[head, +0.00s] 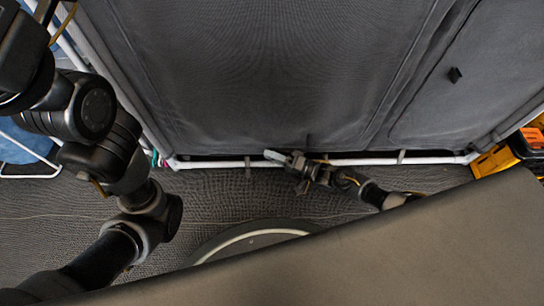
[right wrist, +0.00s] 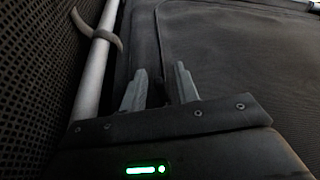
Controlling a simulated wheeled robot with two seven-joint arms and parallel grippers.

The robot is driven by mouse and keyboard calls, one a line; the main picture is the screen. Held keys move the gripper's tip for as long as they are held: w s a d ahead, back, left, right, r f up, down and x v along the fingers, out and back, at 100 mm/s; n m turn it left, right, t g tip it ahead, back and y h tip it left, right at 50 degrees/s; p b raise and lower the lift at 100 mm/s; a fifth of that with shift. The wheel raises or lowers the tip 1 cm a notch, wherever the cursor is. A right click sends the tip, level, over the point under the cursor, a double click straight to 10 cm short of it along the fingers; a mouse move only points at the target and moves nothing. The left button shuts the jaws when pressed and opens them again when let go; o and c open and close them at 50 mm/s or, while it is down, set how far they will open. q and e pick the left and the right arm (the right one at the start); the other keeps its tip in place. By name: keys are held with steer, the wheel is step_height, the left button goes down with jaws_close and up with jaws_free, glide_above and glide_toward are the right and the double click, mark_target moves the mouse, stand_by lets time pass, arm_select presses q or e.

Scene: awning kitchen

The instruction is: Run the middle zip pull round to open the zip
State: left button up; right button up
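A dark grey fabric panel (head: 270,70) with curved seams fills the top of the head view; it also shows in the right wrist view (right wrist: 240,65). My right gripper (head: 286,158) is low at the panel's bottom edge, beside the white pole. In the right wrist view, its two grey fingers (right wrist: 159,82) stand apart and point along the fabric. A small dark tab (right wrist: 157,93), perhaps the middle zip pull, shows between them; no clear grip on it shows. Another small dark tab (head: 455,75) sits on the panel's right part. My left arm is at the left; its gripper is outside the frame.
A white pole (head: 230,163) runs along the panel's bottom edge; a pole with a strap (right wrist: 97,75) stands left in the right wrist view. A yellow and black crate (head: 500,155) is at the right. Textured grey floor lies below the pole.

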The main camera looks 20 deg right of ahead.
jaws_close()
stand_by(0.3)
steer(key=s+d+b, duration=0.1)
steer(key=s+d, duration=0.2)
steer(key=d, duration=1.1)
steer(key=s+d+b, duration=0.1)
steer(key=s+d, duration=0.3)
steer(key=d, duration=1)
steer(key=shift+s+d, duration=0.1)
steer(key=shift+c, duration=0.4)
jaws_free()
steer(key=shift+s+d, duration=0.1)
steer(key=shift+o, duration=0.4)
steer(key=shift+a, duration=0.2)
